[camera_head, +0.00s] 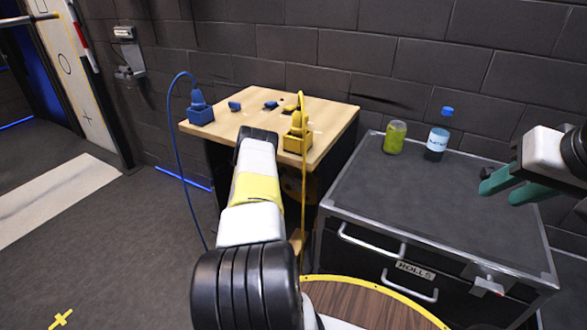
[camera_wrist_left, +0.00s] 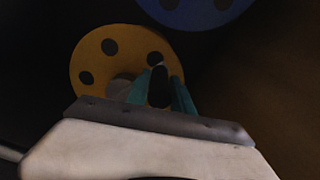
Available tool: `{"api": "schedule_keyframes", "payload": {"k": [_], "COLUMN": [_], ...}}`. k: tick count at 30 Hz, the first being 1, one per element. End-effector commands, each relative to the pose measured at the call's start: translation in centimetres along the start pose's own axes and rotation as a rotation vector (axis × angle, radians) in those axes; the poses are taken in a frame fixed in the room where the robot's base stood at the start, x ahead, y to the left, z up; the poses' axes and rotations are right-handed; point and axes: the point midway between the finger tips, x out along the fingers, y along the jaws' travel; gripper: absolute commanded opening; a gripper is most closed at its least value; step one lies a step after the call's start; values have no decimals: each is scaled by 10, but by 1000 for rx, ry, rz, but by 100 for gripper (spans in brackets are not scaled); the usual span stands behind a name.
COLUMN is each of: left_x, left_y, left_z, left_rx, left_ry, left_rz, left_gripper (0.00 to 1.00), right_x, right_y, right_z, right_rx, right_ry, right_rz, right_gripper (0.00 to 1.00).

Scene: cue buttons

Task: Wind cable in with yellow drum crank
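The yellow drum (camera_wrist_left: 93,62), a disc with round holes, fills the middle of the left wrist view. Its dark crank handle (camera_wrist_left: 158,88) stands between the teal fingers of my left gripper (camera_wrist_left: 161,90), with no clear gap on either side. In the head view my left arm hides this gripper and most of the drum under the table. The yellow cable (camera_head: 303,170) hangs from the yellow plug block (camera_head: 298,130) down the table's front. My right gripper (camera_head: 510,188) is open and empty above the black case at the right.
The blue drum (camera_wrist_left: 195,8) is above the yellow one in the left wrist view. A blue plug block (camera_head: 201,112) with its cable and small pieces lie on the wooden table (camera_head: 240,125).

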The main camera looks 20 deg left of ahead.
Motion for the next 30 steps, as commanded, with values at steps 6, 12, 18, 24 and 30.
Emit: {"api": "schedule_keyframes", "payload": {"k": [6, 12, 18, 24, 30], "left_x": [0, -2, -29, -62, -77], "left_y": [0, 1, 1, 1, 0], "left_z": [0, 0, 1, 1, 0], "left_rx": [1, 1, 0, 1, 0], "left_ry": [-1, -2, -5, -3, -1], "left_rz": [1, 3, 3, 3, 1], "left_gripper": [45, 45, 45, 45, 45], "right_x": [0, 0, 0, 0, 0], "right_y": [0, 0, 0, 0, 0], "right_z": [0, 0, 0, 0, 0], "right_rx": [0, 0, 0, 0, 0], "right_ry": [0, 0, 0, 0, 0], "right_rz": [0, 0, 0, 0, 0], "right_gripper": [35, 35, 35, 35, 35]}}
